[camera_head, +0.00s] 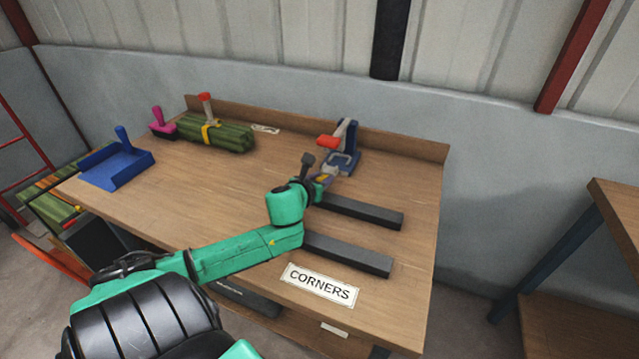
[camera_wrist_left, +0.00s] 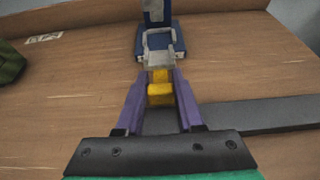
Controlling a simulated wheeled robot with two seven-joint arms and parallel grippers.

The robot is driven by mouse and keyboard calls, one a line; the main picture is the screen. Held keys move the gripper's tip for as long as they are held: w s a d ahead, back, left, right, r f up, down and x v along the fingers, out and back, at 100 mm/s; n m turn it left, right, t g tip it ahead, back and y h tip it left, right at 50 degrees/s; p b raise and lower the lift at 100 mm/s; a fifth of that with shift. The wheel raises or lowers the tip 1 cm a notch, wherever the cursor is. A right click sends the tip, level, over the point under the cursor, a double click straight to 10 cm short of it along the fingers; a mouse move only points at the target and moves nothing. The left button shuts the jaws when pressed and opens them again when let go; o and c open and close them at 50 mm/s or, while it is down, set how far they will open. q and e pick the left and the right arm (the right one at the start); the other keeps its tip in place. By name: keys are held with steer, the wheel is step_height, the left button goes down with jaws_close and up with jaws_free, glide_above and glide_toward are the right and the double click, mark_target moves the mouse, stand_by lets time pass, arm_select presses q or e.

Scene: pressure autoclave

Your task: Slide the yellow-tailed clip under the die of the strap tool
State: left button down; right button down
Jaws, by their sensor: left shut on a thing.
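The strap tool (camera_head: 344,160) stands at the back right of the table, with a blue base, a blue and grey upright and a red handle. It also shows in the left wrist view (camera_wrist_left: 158,42), straight ahead of my gripper. My left gripper (camera_head: 325,177) is just in front of the tool. In the left wrist view its purple fingers (camera_wrist_left: 159,92) are shut on the yellow tail of the clip (camera_wrist_left: 159,94). A grey plate-like part lies ahead of the tail at the tool's front edge; I cannot tell whether it is under the die. My right gripper is not in view.
Two dark bars (camera_head: 347,254) lie on the table near my left arm, by a CORNERS label (camera_head: 321,285). A green strapped bundle (camera_head: 217,136), a pink-handled tool (camera_head: 161,122) and a blue tray (camera_head: 115,167) stand to the left. A wooden ledge runs behind.

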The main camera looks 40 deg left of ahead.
mark_target(330, 169)
arm_select(q)
steer(key=shift+w+a+f+b, duration=0.2)
steer(key=shift+w+f+b, duration=0.4)
steer(key=shift+w+b, duration=0.15)
steer(key=shift+w+a+f+b, duration=0.1)
steer(key=shift+w+a+b, duration=0.15)
steer(key=shift+w+b, duration=0.35)
steer(key=shift+w+a+b, duration=0.25)
steer(key=shift+w+b, duration=0.2)
steer(key=shift+w, duration=0.4)
steer(key=shift+w+a+f+b, duration=0.1)
steer(key=shift+w+a+b, duration=0.15)
steer(key=shift+w+b, duration=0.35)
steer(key=shift+w+a+r+p, duration=0.1)
steer(key=shift+w+r+p, duration=0.05)
steer(key=shift+w+p, duration=0.15)
steer(key=shift+w+a, duration=0.25)
steer(key=shift+w, duration=0.4)
steer(key=shift+w+a, duration=0.2)
steer(key=shift+w, duration=0.4)
steer(key=shift+c, duration=2.2)
jaws_free()
steer(key=shift+s, duration=0.15)
